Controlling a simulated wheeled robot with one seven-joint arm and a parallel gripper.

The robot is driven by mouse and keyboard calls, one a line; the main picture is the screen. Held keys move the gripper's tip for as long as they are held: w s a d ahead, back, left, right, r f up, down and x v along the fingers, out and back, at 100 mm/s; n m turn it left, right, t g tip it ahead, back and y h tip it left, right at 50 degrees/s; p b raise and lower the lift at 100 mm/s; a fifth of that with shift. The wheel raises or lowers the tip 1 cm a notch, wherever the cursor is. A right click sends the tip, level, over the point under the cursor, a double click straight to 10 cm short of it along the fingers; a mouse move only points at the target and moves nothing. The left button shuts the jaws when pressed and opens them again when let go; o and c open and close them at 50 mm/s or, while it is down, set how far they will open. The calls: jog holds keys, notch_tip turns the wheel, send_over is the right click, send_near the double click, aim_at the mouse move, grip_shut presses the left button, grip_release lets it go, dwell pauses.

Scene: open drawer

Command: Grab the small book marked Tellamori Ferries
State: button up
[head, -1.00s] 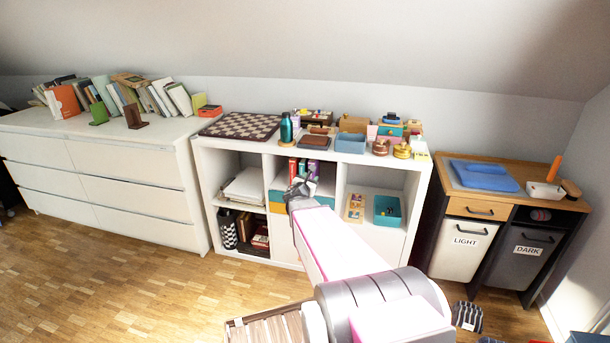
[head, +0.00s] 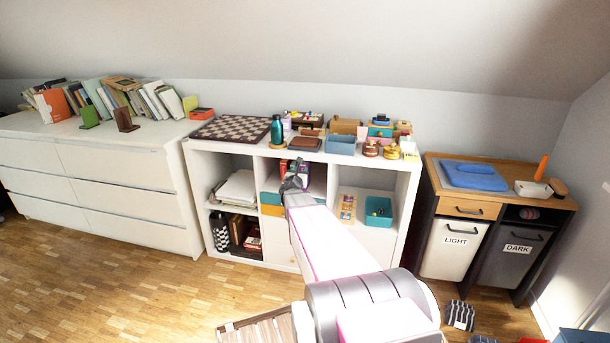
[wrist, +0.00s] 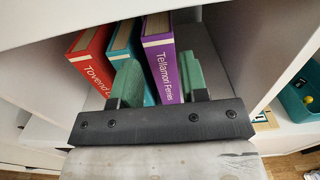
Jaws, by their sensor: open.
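The small purple book marked Tellamori Ferries (wrist: 163,65) stands upright in a shelf compartment in the wrist view, its spine facing me. A teal book (wrist: 124,45) stands just left of it, and a red book (wrist: 90,62) lettered "Tovend", partly hidden, is further left. My gripper (wrist: 157,82) is open, its green fingers either side of the purple book's lower spine; the left finger overlaps the teal book. I cannot tell whether either finger touches. In the head view my gripper (head: 293,180) is at the middle cubby, where the arm hides most of the books.
The white cube shelf (head: 262,160) frames the books; its top board and side walls are close around my gripper. A teal bin (head: 378,212) stands in the cubby to the right. Coloured drawers (head: 272,204) sit below the books.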

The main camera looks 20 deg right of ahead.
aim_at(302, 168)
jog(key=x, duration=0.3)
jog(key=shift+w+f, duration=0.1)
grip_shut()
